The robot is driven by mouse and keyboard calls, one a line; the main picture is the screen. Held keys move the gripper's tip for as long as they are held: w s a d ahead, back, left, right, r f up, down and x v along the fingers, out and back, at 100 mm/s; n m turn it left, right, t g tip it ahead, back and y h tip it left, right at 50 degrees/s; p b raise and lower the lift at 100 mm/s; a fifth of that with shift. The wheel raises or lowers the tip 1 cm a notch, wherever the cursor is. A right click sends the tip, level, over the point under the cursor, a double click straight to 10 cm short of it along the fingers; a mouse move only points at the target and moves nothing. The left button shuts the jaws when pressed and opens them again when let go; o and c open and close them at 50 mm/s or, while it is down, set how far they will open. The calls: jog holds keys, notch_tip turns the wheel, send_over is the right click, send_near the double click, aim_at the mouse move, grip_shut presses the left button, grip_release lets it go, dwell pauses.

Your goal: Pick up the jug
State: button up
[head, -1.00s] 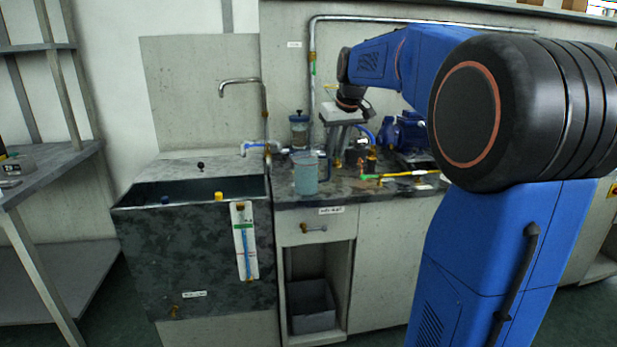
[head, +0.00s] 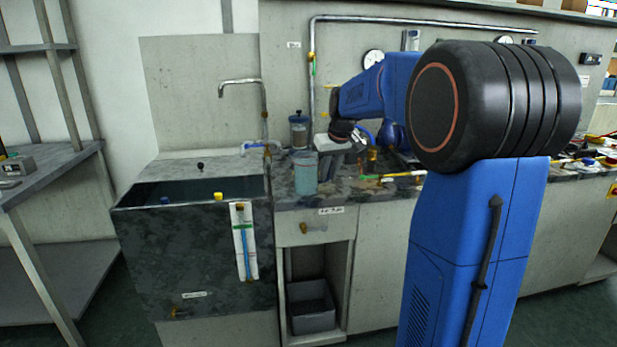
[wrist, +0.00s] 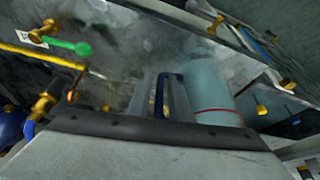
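The jug (head: 305,178) is a translucent pale blue vessel standing upright on the dark counter, just right of the sink. In the wrist view the jug (wrist: 208,88) shows a red line around it and a blue handle (wrist: 171,77) on its left side. My gripper (head: 330,168) is at the jug's right side, at handle height. In the wrist view my gripper (wrist: 160,84) has its two grey fingers apart, with the handle showing between or just beyond them. I cannot tell whether a finger touches it. The handle is mostly hidden in the head view.
The sink (head: 190,192) is left of the jug, with a tap (head: 240,84) above. A lidded container (head: 298,130) stands behind the jug. A yellow pipe (head: 405,175) with a green end and brass fittings lies to the right. The counter's front edge is close to the jug.

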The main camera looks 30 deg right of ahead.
grip_shut()
dwell(1.4)
